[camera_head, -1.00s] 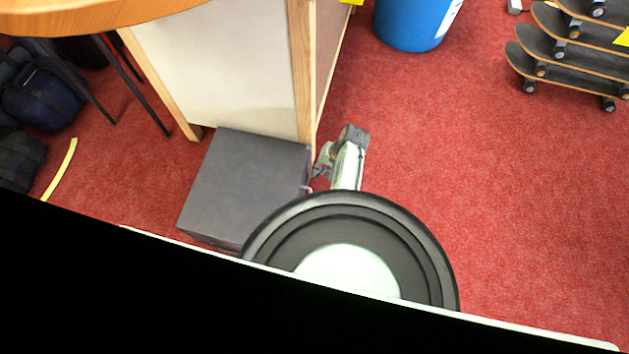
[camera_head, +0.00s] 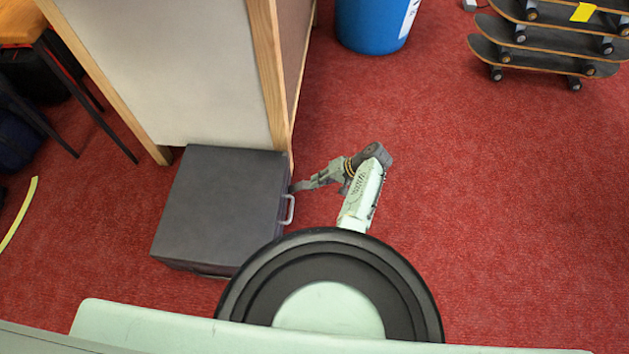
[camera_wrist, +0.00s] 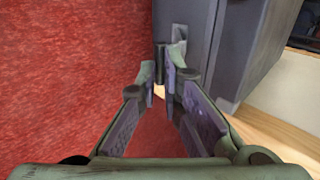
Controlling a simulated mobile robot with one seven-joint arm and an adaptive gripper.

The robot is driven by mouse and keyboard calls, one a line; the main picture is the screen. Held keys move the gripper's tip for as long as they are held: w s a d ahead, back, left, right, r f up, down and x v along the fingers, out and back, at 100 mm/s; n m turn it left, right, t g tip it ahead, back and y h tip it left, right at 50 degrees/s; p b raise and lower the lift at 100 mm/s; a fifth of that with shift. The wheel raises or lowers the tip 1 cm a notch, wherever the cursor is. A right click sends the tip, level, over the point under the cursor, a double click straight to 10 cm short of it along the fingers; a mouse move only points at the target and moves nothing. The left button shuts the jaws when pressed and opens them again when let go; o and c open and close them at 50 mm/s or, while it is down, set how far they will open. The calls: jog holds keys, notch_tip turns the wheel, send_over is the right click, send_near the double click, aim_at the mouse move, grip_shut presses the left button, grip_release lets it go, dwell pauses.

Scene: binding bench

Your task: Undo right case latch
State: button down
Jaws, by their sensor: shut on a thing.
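The dark grey case (camera_head: 215,205) lies flat on the red carpet, with a pale handle (camera_head: 288,208) on its side facing right. My gripper (camera_head: 297,187) reaches that side from the right, just beyond the handle. In the wrist view the case (camera_wrist: 240,45) fills the upper right. My gripper (camera_wrist: 164,78) has its fingertips close together at the case's side, shut on a small dark piece, the latch (camera_wrist: 165,60). A light grey metal piece (camera_wrist: 179,35) shows just beyond it on the case. The fingers hide much of the latch, so its exact position cannot be told.
A white panel with wooden posts (camera_head: 268,75) stands right behind the case. A blue bin (camera_head: 372,22) and stacked skateboards (camera_head: 545,45) stand farther back. A stool's dark legs (camera_head: 65,85) are at the left. The carpet right of my arm is clear.

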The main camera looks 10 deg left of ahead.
jog(key=shift+d+f, duration=0.1)
jog(key=shift+f, duration=0.35)
jog(key=c, duration=2)
grip_release()
jog(key=shift+f, duration=0.15)
jog(key=shift+o, duration=0.2)
jog(key=shift+d, duration=0.1)
jog(key=v, duration=1.2)
